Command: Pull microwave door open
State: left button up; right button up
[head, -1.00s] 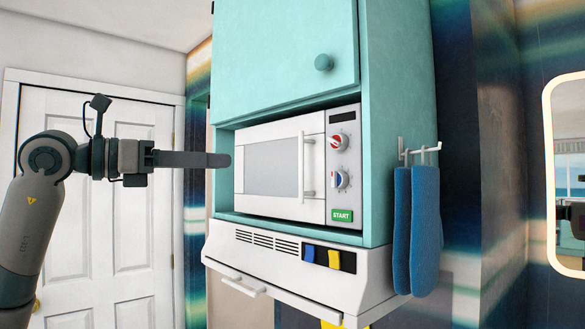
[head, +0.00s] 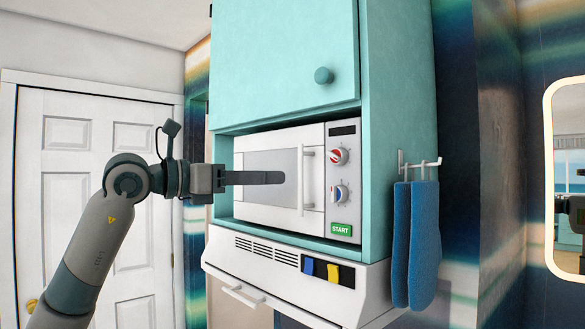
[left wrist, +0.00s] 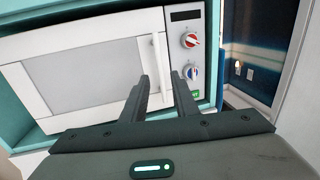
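The white microwave (head: 238,212) sits in a teal cabinet niche, and its door (head: 269,215) is shut. The vertical door handle (head: 301,181) is on the door's right side, left of the two dials. It also shows in the left wrist view (left wrist: 157,56). My left gripper (head: 280,178) points right in front of the door, with its tips just left of the handle in the head view. In the left wrist view its two fingers (left wrist: 161,84) are apart and empty, with the handle's lower end beyond the gap. My right gripper is not in view.
A teal cabinet door with a round knob (head: 323,76) is above the microwave. A white range hood (head: 269,268) juts out below it. Blue oven mitts (head: 424,243) hang on hooks at the right. A white door (head: 58,180) stands behind my left arm.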

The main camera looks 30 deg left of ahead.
pick_arm(q)
jog(key=p+x, duration=0.2)
jog(key=x, duration=0.4)
jog(key=shift+w+d, duration=0.15)
jog(key=shift+w, duration=0.1)
grip_shut()
